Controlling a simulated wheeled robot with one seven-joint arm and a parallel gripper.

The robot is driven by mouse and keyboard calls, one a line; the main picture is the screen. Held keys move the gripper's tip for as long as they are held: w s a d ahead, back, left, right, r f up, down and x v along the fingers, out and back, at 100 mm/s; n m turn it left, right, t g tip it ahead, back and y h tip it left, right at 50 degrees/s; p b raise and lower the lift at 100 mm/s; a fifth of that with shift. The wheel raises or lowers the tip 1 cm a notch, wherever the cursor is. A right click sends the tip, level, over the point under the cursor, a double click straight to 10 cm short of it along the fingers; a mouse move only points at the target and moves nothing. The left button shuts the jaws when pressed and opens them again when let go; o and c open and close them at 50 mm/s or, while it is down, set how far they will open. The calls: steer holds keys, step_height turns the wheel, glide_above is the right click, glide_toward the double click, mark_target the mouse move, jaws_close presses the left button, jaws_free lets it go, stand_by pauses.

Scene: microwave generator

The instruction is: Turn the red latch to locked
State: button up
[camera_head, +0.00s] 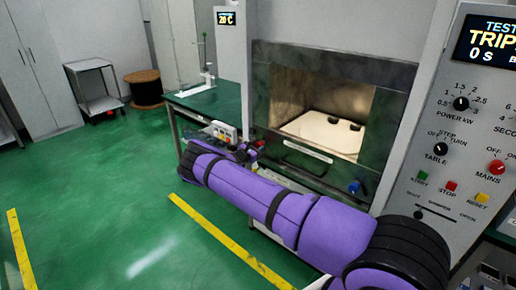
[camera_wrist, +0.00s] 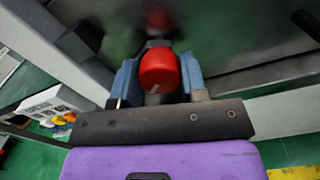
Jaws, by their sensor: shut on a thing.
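In the wrist view the red latch (camera_wrist: 158,72) is a rounded red knob with a short pale mark on its face, pointing down and to the left. My gripper (camera_wrist: 159,78) has its two blue fingers on either side of the latch and is shut on it. The latch stands out from a dark metal surface that shows its red reflection. In the head view my gripper (camera_head: 245,151) is at the lower left of the chamber front, and I cannot make out the latch there.
The lit chamber (camera_head: 325,112) holds a pale plate with two dark pieces. A white handle (camera_head: 307,151) is on the front below it. A blue knob (camera_head: 354,187) is at lower right. The control panel (camera_head: 455,180) stands right. A green bench (camera_head: 212,104) is left; the green floor is open.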

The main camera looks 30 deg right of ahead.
steer(key=m, duration=0.3)
steer(key=shift+a+m, duration=0.1)
steer(key=shift+m, duration=0.3)
steer(key=m, duration=0.3)
steer(key=shift+m, duration=0.3)
steer(key=m, duration=0.6)
steer(key=o, duration=0.9)
steer(key=shift+o, duration=0.2)
steer(key=v, duration=1)
steer(key=shift+a, duration=0.35)
steer(key=shift+s+r, duration=0.1)
steer(key=shift+r, duration=0.1)
